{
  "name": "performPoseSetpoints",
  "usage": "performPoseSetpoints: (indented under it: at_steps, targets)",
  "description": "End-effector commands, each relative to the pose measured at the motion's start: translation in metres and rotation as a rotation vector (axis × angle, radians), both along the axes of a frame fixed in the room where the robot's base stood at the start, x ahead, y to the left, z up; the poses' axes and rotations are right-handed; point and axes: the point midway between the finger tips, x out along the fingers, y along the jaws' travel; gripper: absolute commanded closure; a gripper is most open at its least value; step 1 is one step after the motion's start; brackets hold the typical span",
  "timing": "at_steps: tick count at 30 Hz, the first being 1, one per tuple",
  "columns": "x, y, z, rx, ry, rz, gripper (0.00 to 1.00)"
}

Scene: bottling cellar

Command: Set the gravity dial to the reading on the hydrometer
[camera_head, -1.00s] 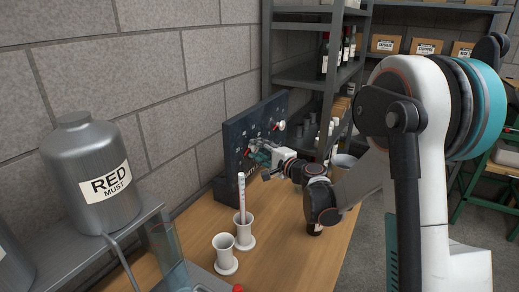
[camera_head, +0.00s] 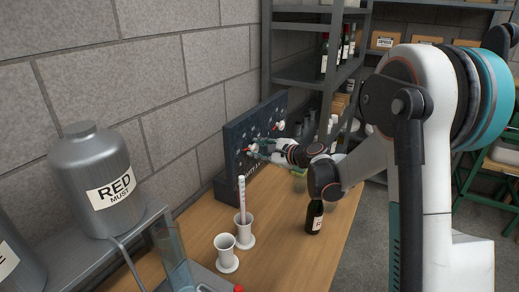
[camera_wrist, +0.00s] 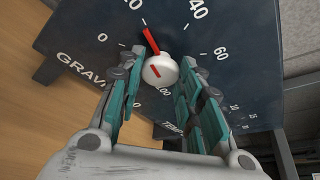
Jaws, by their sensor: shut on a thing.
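The dark panel (camera_head: 236,137) stands against the wall at the back of the bench. In the wrist view, a white round knob (camera_wrist: 160,70) with a red pointer (camera_wrist: 152,39) sits on its dial, beside lettering starting "GRAVI". The pointer is close to the 20 mark. My gripper (camera_wrist: 161,72) is shut on this knob, with a finger on each side; in the head view my gripper (camera_head: 257,150) is at the panel's near dial. The hydrometer (camera_head: 242,195) stands upright in a white footed jar (camera_head: 244,234). Its reading is too small to make out.
A second white jar (camera_head: 226,252) stands in front of the hydrometer jar. A dark bottle (camera_head: 314,216) stands on the bench under my arm. A second dial's knob (camera_head: 280,126) is farther along the panel. A metal "RED MUST" vessel (camera_head: 100,170) stands at left.

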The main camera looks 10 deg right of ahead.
Motion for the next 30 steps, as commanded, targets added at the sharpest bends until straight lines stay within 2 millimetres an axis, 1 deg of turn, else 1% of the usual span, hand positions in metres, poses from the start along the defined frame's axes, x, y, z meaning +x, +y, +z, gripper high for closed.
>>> performPoseSetpoints:
  at_steps: [16, 17, 18, 19, 30]
  targets:
    - [-0.0004, -0.0005, -0.0009, 0.017, 0.021, 0.0, 0.91]
    - [-0.0004, -0.0004, -0.0009, 0.017, 0.021, 0.0, 0.62]
    - [-0.0003, -0.0004, -0.0008, 0.017, 0.021, 0.0, 0.53]
    - [-0.0002, -0.0005, -0.0008, 0.017, 0.021, 0.0, 0.46]
    - [-0.0012, -0.0013, 0.0003, 0.017, 0.019, 0.0, 0.46]
